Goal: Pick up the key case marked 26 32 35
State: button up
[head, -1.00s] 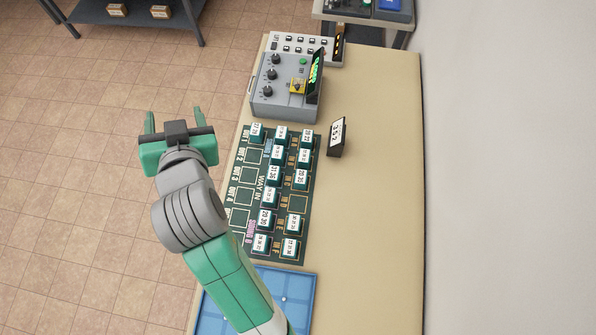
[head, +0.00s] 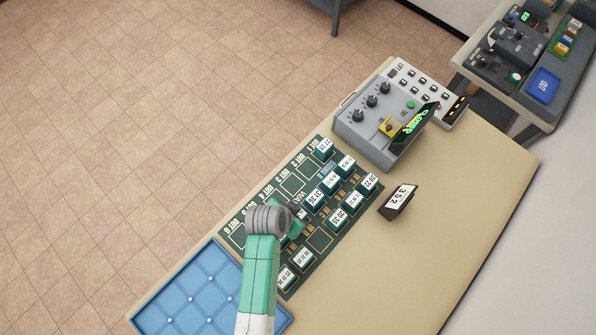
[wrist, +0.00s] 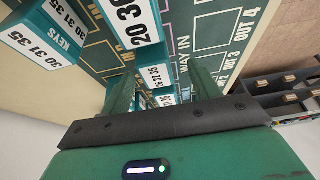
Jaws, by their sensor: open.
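Several teal key cases with white number labels stand on the dark green board (head: 316,241). Most labels are too small to read in the head view, so I cannot tell which case is marked 26 32 35. My gripper (head: 290,222) is over the lower middle of the board, largely hidden behind my wrist. In the wrist view my open gripper (wrist: 161,88) has its two fingers apart, with key cases (wrist: 155,74) visible beyond and between them. A case marked 30 31 35 (wrist: 42,48) and one starting 20 36 (wrist: 130,22) are nearer the camera.
A grey box with knobs (head: 372,128) and a white button panel (head: 425,90) stand beyond the board. A black sign reading 352 (head: 398,201) stands right of it. A blue tray (head: 190,300) lies at the near left. The table's right side is clear.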

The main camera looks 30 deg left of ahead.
jog(key=x, duration=0.4)
jog(key=shift+w+d+f, duration=0.1)
jog(key=shift+w+d, duration=0.05)
jog(key=shift+d, duration=0.2)
jog(key=shift+c, duration=0.2)
